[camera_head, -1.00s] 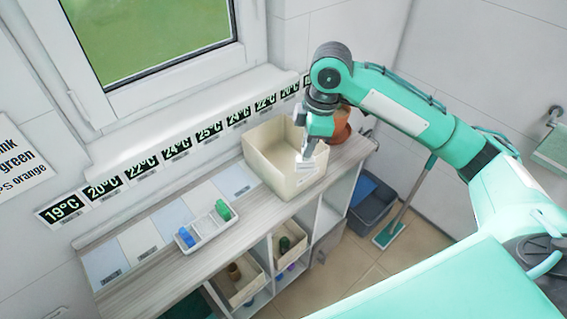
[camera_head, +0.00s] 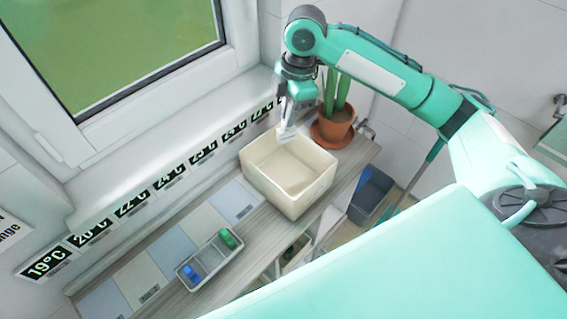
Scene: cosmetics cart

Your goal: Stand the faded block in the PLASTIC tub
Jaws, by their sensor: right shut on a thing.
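My right gripper (camera_head: 291,121) is shut on a small pale, whitish block (camera_head: 286,134) that hangs at its fingertips. The block overlaps the back rim of a cream open tub (camera_head: 296,202) on the counter. I cannot tell whether it touches the rim or is above it. The tub's visible floor looks empty, and no wording on it can be read. My left gripper is not in view.
A small grey tray (camera_head: 212,262) to the left holds a blue block (camera_head: 191,272) and a green block (camera_head: 229,239). A potted plant (camera_head: 334,127) stands close behind the tub's right side. A dark bin (camera_head: 371,196) is on the floor.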

